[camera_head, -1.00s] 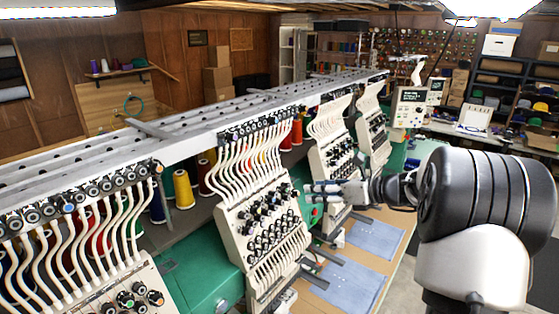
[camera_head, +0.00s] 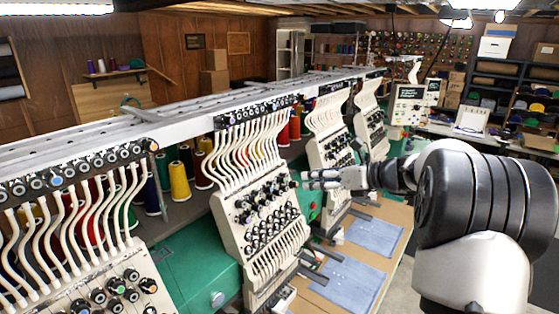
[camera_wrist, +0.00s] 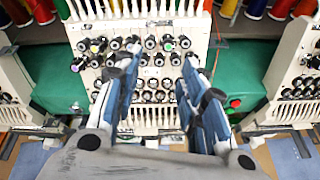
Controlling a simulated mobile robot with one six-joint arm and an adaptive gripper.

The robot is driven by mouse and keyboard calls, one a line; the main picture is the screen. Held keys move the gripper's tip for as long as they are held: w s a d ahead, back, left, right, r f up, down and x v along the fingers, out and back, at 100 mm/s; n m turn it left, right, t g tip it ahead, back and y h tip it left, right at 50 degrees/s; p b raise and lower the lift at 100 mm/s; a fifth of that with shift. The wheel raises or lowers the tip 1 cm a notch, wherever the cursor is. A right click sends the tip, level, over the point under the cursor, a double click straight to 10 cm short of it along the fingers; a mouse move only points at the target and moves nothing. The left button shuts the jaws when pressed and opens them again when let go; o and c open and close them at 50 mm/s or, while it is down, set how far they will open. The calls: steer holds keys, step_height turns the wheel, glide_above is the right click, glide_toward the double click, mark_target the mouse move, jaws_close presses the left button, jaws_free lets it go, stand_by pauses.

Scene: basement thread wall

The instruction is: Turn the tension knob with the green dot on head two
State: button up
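The embroidery head (camera_head: 262,225) in the middle of the head view is a cream panel with rows of dark tension knobs (camera_head: 262,205). My gripper (camera_head: 307,180) is at its right edge in that view, apparently in front of the panel. In the wrist view, its two blue-grey fingers (camera_wrist: 160,66) are spread apart with nothing between them, pointing at a panel's knob rows (camera_wrist: 150,62). Whether the fingers touch any knob cannot be told.
A nearer head (camera_head: 95,285) stands at the lower left, with further heads (camera_head: 332,150) behind. Thread cones (camera_head: 180,180) stand behind the panels. Blue cloth pieces (camera_head: 350,283) lie on the table below. Red and green buttons (camera_wrist: 235,103) sit right of the panel.

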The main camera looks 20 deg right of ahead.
mark_target(277, 182)
steer(key=p+x, duration=0.1)
steer(key=x, duration=0.9)
steer(key=shift+w+a, duration=0.15)
steer(key=shift+a, duration=0.05)
steer(key=shift+a, duration=0.1)
jaws_close()
steer(key=c, duration=0.9)
jaws_free()
steer(key=o, duration=0.5)
steer(key=shift+f, duration=0.1)
steer(key=o, duration=0.4)
steer(key=shift+w+a, duration=0.1)
